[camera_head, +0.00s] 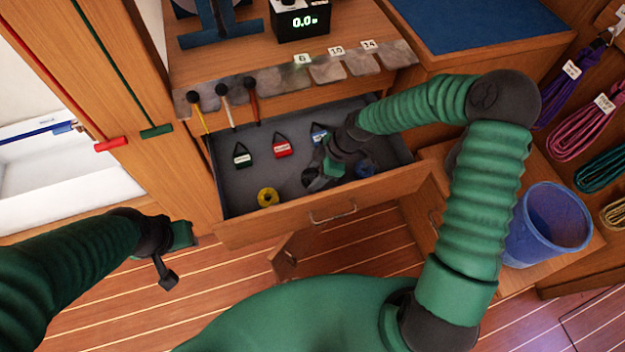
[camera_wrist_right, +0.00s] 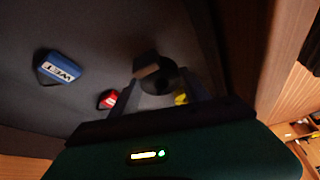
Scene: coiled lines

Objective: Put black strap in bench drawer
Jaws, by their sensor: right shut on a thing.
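The bench drawer (camera_head: 240,232) is pulled open below the bench top. My right gripper (camera_head: 322,176) is inside it, low over the grey floor. In the right wrist view my right gripper (camera_wrist_right: 158,88) is shut on a dark rolled thing, which looks like the black strap (camera_wrist_right: 152,68). Whether the strap touches the drawer floor I cannot tell. In the head view the gripper mostly hides it. My left gripper (camera_head: 172,262) is at the lower left, outside the drawer, with nothing visible in it; its jaw opening is unclear.
The drawer also holds a yellow roll (camera_head: 268,197), a blue roll (camera_head: 366,169), and white (camera_head: 242,158), red (camera_head: 281,149) and blue (camera_head: 318,132) tagged pieces. A blue bin (camera_head: 545,225) stands right. Coiled lines (camera_head: 583,125) hang on the right wall.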

